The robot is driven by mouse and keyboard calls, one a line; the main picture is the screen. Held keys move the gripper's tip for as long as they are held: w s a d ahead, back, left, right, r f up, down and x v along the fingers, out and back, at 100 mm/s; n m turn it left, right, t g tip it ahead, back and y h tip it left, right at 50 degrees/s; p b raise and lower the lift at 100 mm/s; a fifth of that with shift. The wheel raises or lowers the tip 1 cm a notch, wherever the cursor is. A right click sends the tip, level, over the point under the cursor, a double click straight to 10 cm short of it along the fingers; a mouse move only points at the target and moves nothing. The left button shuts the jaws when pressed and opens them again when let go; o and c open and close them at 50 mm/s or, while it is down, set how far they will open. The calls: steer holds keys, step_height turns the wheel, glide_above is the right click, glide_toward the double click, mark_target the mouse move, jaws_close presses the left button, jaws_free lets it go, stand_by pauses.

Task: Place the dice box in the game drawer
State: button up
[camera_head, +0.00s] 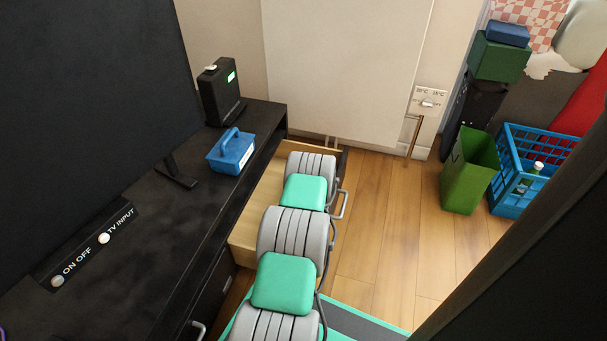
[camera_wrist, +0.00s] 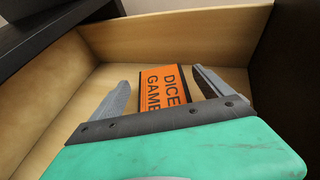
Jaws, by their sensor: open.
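The dice box (camera_wrist: 165,88) is orange with black lettering reading "DICE GAME". In the wrist view it lies inside the open wooden game drawer (camera_wrist: 48,98), near the back wall. My gripper (camera_wrist: 160,77) is open, with one finger to each side of the box and a visible gap on both sides. Its fingers reach down into the drawer. In the head view the drawer (camera_head: 258,200) is pulled out from the black cabinet. My arm covers much of it there, and hides the box and the fingers.
A blue basket with a handle (camera_head: 231,152) and a black device (camera_head: 220,92) stand on the black cabinet (camera_head: 140,225) to the left. A green bin (camera_head: 470,172) and a blue crate (camera_head: 512,190) stand on the floor at right. Wooden floor between is clear.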

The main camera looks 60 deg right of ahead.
steer(key=shift+s+a+r+p, duration=0.2)
steer(key=shift+a+r+p, duration=0.15)
steer(key=shift+r, duration=0.25)
steer(key=shift+s+a+r+p, duration=0.2)
steer(key=shift+r+p, duration=0.15)
steer(key=shift+r, duration=0.2)
steer(key=v, duration=0.2)
steer(key=p+v, duration=0.1)
steer(key=v, duration=0.1)
steer(key=p+v, duration=0.1)
steer(key=shift+s+a+f, duration=0.15)
steer(key=shift+s+a, duration=0.1)
steer(key=shift+a, duration=0.2)
steer(key=shift+p, duration=0.3)
